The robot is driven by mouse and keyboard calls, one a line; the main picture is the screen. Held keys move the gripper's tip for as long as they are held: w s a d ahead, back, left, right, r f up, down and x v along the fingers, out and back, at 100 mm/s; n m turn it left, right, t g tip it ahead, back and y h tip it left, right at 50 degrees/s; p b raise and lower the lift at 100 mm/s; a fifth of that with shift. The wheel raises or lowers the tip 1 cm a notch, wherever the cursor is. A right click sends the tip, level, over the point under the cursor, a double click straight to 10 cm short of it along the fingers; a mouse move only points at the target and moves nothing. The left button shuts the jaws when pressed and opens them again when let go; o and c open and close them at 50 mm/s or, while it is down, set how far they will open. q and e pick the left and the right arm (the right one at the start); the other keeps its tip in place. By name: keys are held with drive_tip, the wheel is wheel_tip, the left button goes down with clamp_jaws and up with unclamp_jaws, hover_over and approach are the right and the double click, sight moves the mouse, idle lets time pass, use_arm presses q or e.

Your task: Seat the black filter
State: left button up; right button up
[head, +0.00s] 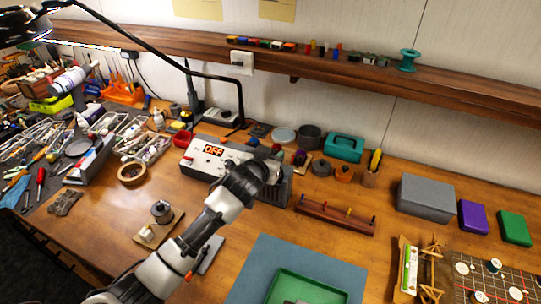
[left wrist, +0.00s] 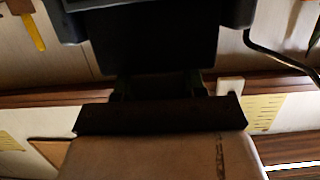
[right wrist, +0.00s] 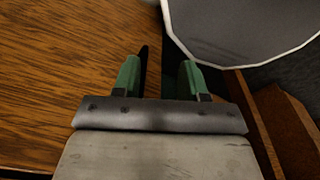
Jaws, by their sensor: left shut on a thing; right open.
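A white unit with a red OFF display (head: 214,150) stands near the back of the table, with a dark ribbed body (head: 284,190) at its right end. My left gripper (head: 268,170) is in front of that end, its fingers mostly hidden by its own wrist. In the left wrist view a broad black block (left wrist: 150,45), which looks like the black filter, fills the space at the fingers, and the gripper is shut on it. I cannot tell whether the block touches the unit. My right gripper (right wrist: 160,82) has its green fingers apart and empty.
A wooden rack (head: 335,215) and a green tray (head: 290,285) on a blue mat (head: 245,270) lie right of my left arm. A tape roll (head: 132,173) lies left. A lamp arm (head: 215,78) rises behind the unit. A grey white-rimmed thing (right wrist: 240,30) is near the right gripper.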

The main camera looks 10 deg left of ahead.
use_arm(q)
drive_tip(key=shift+f+b, duration=0.7)
drive_tip(key=shift+f, duration=0.55)
drive_tip(key=o, duration=1.2)
drive_tip(key=shift+s, duration=0.1)
drive_tip(key=shift+f, duration=0.1)
drive_tip(key=shift+s, duration=0.2)
drive_tip(key=shift+r+b+v, duration=0.15)
drive_tip(key=shift+b+v, duration=0.25)
drive_tip(key=shift+v, duration=2.25)
drive_tip(key=shift+r+b+v, duration=0.2)
drive_tip(key=shift+b+v, duration=0.2)
drive_tip(key=shift+v, duration=2.25)
drive_tip(key=shift+w+a, duration=0.15)
drive_tip(key=shift+w, duration=0.05)
